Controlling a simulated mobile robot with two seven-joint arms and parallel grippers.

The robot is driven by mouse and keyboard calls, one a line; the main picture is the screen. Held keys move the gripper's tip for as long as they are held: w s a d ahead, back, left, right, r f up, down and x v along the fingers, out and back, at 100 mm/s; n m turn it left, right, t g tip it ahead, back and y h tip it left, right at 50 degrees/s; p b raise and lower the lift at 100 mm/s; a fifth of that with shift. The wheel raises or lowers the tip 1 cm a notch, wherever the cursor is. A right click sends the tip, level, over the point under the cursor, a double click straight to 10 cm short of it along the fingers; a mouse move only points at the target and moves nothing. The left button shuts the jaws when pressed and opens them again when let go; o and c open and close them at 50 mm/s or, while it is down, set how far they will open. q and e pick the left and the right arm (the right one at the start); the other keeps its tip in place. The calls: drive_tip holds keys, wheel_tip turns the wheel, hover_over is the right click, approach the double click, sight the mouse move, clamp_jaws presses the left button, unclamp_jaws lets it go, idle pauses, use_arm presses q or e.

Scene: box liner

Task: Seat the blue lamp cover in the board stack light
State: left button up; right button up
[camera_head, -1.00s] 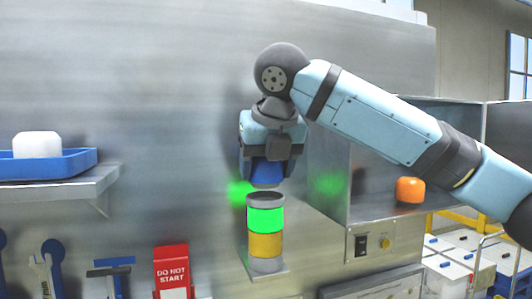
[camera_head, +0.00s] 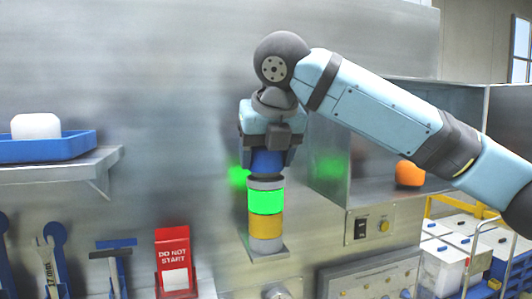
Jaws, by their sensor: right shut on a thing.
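The stack light (camera_head: 266,222) stands upright on a small bracket against the metal board, with a lit green section above an amber one and a grey ring on top. My right gripper (camera_head: 267,165) points down right above it and is shut on the blue lamp cover (camera_head: 267,162). The cover is upright and in line with the stack. Its lower edge is at or very near the grey top ring; I cannot tell whether they touch. The fingers partly hide the cover's sides. My left gripper is not in view.
A shelf at left holds a blue tray (camera_head: 50,150) with a white block (camera_head: 36,126). An open metal box (camera_head: 345,160) with an orange object (camera_head: 409,174) is close on the right. Hanging tools and a red "DO NOT START" holder (camera_head: 173,258) are lower left.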

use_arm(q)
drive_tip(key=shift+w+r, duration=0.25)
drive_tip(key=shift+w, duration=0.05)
use_arm(e)
drive_tip(key=shift+f, duration=0.5)
